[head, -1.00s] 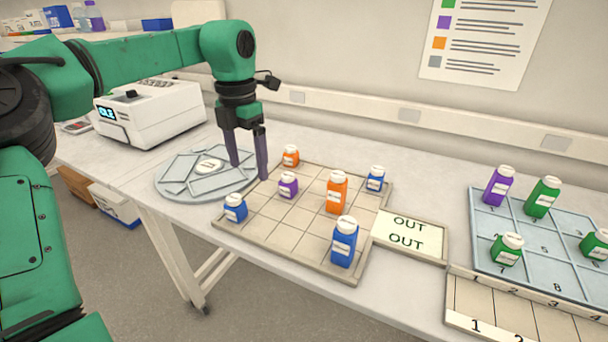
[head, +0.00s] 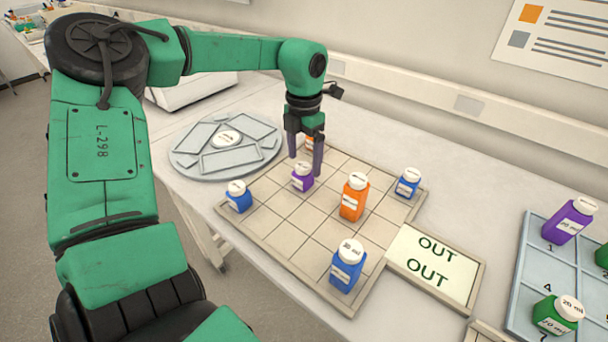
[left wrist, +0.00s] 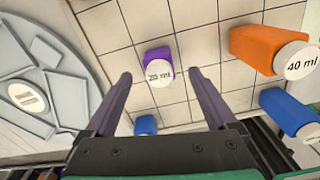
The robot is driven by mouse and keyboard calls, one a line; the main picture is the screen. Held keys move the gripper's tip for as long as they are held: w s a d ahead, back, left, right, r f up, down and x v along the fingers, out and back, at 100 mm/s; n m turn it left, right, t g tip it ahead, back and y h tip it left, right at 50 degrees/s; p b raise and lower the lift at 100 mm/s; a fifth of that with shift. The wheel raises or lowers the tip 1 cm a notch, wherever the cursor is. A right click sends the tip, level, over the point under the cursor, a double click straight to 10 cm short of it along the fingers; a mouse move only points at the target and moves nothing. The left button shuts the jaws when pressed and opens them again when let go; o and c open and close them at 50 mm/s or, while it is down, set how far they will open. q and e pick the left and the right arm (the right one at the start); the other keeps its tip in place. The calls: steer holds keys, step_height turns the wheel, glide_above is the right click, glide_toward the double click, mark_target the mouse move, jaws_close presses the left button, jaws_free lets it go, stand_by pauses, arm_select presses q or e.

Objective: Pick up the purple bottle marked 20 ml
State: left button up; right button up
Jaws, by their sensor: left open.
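A small purple bottle (head: 302,180) with a white cap stands upright on the beige gridded tray (head: 290,245). In the left wrist view this purple bottle (left wrist: 165,57) has a cap that seems to read 20 ml. My left gripper (head: 304,165) points down right by it, open and empty. In the left wrist view the bottle lies ahead, between the lines of the two spread fingers (left wrist: 160,75); I see no contact. A second, larger purple bottle (head: 567,222) stands on the blue rack at the right; its label is hard to read. My right gripper is out of view.
On the tray stand an orange bottle (head: 353,198), blue bottles (head: 346,268) (head: 239,199) (head: 407,185), and another orange bottle (head: 310,142) partly behind my gripper. A grey round carousel (head: 185,155) lies left, an OUT plate (head: 408,262) right.

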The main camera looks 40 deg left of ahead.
mark_target(303, 165)
arm_select(q)
step_height(303, 165, down, 4)
steer(key=shift+s+a+f+p, duration=0.1)
steer(key=shift+p, duration=0.55)
steer(key=shift+f, duration=0.1)
jaws_close()
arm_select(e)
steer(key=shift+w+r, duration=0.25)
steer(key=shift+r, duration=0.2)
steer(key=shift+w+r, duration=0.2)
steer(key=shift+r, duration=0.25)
